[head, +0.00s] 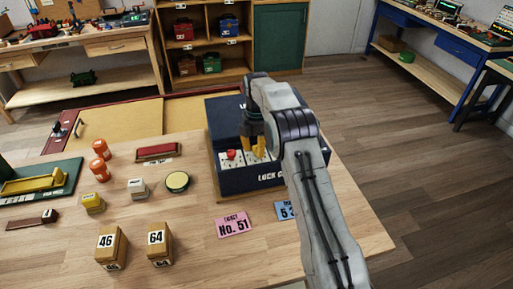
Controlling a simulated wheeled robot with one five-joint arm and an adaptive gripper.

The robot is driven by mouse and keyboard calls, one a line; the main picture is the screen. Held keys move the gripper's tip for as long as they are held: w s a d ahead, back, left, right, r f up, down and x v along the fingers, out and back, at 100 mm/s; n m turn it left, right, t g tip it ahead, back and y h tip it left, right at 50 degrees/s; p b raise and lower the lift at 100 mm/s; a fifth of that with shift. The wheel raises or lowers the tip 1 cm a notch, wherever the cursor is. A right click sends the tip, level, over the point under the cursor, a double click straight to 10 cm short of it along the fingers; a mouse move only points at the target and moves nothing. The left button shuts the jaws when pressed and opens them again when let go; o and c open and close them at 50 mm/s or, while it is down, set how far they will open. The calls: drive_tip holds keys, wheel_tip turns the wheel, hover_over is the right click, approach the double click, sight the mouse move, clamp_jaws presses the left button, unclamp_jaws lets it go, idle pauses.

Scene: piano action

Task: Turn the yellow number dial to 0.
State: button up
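A dark blue box (228,186) with partly hidden "LOCK" lettering on its front stands on the wooden table. Its recess holds white dial faces and a red dial knob (231,154). My gripper (257,149) reaches down into the box from above, to the right of the red knob. Yellow shows at its lower end; I cannot separate fingertips from a yellow dial there. The dial's number and any contact are too small to tell. My arm hides the right part of the box.
A pink "No. 51" card (234,224) and a partly covered blue card (284,210) lie before the box. Number blocks (112,248), a round yellow-topped tin (177,182) and orange-red cylinders (101,149) stand left. A red-topped block (158,152) lies behind them.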

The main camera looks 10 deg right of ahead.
clamp_jaws()
drive_tip(key=shift+m, duration=0.4)
drive_tip(key=m+p, duration=0.2)
drive_tip(key=m, duration=0.2)
drive_tip(key=shift+m, duration=0.4)
drive_tip(key=m, duration=0.5)
drive_tip(key=shift+f+m+p, duration=0.1)
drive_tip(key=shift+m+p, duration=0.2)
drive_tip(key=m, duration=0.6)
drive_tip(key=shift+s, duration=0.1)
drive_tip(key=m, duration=0.6)
drive_tip(key=shift+f+m, duration=0.1)
drive_tip(key=shift+m, duration=0.2)
